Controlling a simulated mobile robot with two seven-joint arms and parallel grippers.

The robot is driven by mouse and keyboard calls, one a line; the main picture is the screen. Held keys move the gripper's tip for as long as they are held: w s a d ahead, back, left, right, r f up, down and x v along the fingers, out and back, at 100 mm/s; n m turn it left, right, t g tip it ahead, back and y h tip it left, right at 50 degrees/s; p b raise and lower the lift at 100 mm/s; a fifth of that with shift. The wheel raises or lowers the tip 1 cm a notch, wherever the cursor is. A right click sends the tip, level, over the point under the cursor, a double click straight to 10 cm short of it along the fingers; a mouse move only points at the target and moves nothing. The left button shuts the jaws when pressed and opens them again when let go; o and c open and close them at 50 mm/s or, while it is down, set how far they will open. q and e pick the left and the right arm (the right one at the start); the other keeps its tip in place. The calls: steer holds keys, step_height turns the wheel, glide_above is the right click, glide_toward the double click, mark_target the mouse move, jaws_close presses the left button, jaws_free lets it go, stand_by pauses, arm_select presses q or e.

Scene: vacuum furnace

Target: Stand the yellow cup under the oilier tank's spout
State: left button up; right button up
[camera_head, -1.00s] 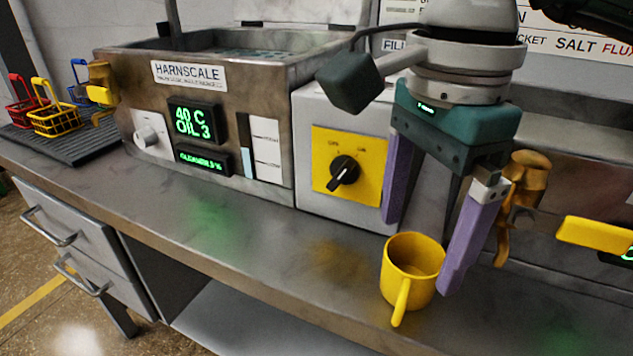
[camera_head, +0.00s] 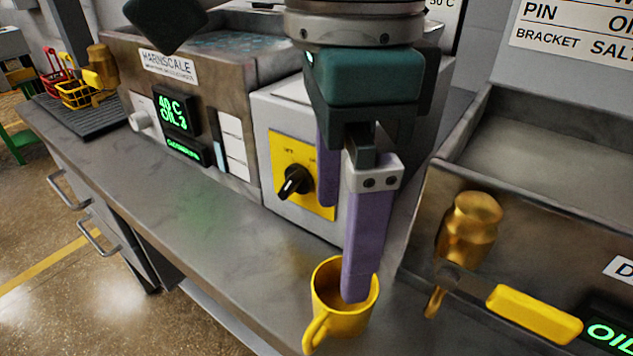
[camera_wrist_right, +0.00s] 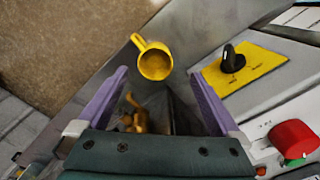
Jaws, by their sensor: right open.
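The yellow cup (camera_head: 325,325) stands upright on the grey bench, handle toward the front edge. My right gripper (camera_head: 342,250) is open and points down at it; the near finger overlaps the cup's rim in the head view. In the right wrist view the cup (camera_wrist_right: 155,66) shows beyond and between the open fingertips (camera_wrist_right: 158,76), not gripped. The left tank (camera_head: 125,75) reads OIL 3 and has a brass spout (camera_head: 101,62). The right tank (camera_head: 425,215) has a brass spout (camera_head: 470,228) with a yellow lever (camera_head: 533,314); its oil number is cut off. My left gripper is out of view.
A white box with a yellow dial plate (camera_head: 290,160) stands behind the cup, between the tanks. Red and yellow baskets (camera_head: 75,92) sit on a dark ribbed mat (camera_head: 85,118) at far left. The bench (camera_head: 205,205) before the left tank is clear.

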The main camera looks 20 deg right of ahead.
mark_target(334, 311)
steer(key=shift+a+f, duration=0.25)
steer(key=shift+f, duration=0.85)
steer(key=f, duration=0.3)
steer(key=s+d+f, duration=0.1)
steer(key=shift+f+p, duration=0.2)
steer(key=shift+p, duration=0.2)
steer(key=shift+w+a+f, duration=0.1)
steer(key=shift+f, duration=0.4)
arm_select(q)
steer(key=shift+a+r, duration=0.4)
arm_select(e)
steer(key=c, duration=1.4)
steer(key=shift+r, duration=0.15)
